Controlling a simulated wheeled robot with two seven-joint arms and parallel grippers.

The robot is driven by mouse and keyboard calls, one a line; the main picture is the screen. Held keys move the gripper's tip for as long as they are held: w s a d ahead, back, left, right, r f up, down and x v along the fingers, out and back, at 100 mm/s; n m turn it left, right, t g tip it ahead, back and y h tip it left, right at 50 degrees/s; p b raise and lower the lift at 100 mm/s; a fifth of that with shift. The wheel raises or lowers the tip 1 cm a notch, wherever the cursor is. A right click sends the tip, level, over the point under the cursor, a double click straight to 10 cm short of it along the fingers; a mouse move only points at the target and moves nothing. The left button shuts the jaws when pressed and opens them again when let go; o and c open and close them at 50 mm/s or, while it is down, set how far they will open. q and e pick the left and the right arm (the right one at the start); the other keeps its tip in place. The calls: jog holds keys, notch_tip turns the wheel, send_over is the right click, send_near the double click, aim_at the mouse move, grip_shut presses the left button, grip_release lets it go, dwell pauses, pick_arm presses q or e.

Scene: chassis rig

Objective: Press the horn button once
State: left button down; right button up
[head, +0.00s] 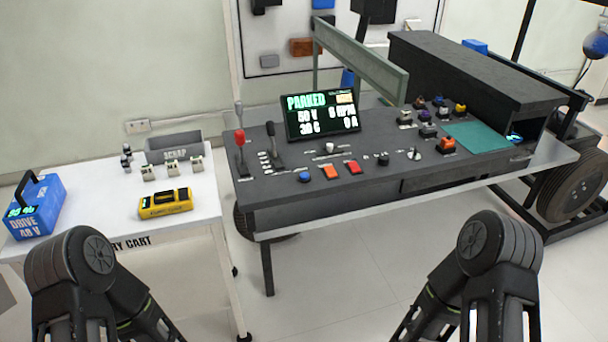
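The dark console (400,215) stands across the middle of the head view. On its front strip are a round blue button (304,176), an orange button (331,172) and a red button (354,167). Their labels are too small to read, so I cannot tell which one is the horn button. A screen (320,115) behind them reads "PARKED". Links of both my arms show at the bottom left and bottom right, well apart from the console. Neither gripper is in view.
Left of the console, a white cart (100,190) holds a blue battery pack (38,207), a yellow device (165,204) and a grey scrap bin (173,149). Levers (240,145) rise at the console's left end. Knobs and coloured parts stand to the right. The floor in front is clear.

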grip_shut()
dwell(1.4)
